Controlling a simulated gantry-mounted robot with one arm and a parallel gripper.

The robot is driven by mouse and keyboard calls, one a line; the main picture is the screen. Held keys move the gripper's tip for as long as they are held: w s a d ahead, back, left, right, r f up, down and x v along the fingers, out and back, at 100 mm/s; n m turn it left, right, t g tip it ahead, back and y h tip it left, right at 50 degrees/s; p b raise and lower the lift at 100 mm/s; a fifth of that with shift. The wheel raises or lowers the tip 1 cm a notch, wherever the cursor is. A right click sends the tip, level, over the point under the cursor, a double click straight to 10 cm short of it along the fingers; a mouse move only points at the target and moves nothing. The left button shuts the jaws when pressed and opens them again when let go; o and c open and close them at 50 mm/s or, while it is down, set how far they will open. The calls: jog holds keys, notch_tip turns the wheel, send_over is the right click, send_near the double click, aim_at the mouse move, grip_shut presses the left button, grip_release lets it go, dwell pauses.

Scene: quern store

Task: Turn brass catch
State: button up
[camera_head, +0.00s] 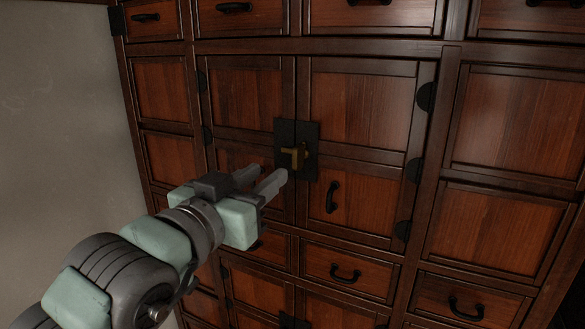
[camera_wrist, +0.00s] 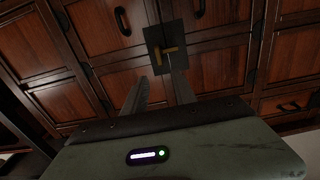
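The brass catch (camera_head: 294,153) sits on a dark metal plate (camera_head: 311,135) where the two middle cabinet doors meet. It also shows in the wrist view (camera_wrist: 171,50) on the same plate, just beyond the fingertips. My gripper (camera_head: 263,176) is in front of the doors, a little below and left of the catch in the head view. Its two fingers are apart with nothing between them. In the wrist view the open fingers (camera_wrist: 160,80) point toward the plate. The catch appears clear of both fingers.
The wooden cabinet has a dark vertical pull handle (camera_head: 332,197) on the right door, close to the catch. Drawers with dark handles (camera_head: 346,273) lie below, and more (camera_head: 234,7) above. Dark hinges (camera_head: 426,97) edge the doors. A bare grey wall (camera_head: 55,120) stands at the left.

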aim_at(294, 155)
jog(key=p+x, duration=0.1)
jog(key=x, duration=0.9)
jog(key=shift+w+d+f, duration=0.1)
jog(key=shift+w+d, duration=0.1)
jog(key=shift+w, duration=0.15)
grip_shut()
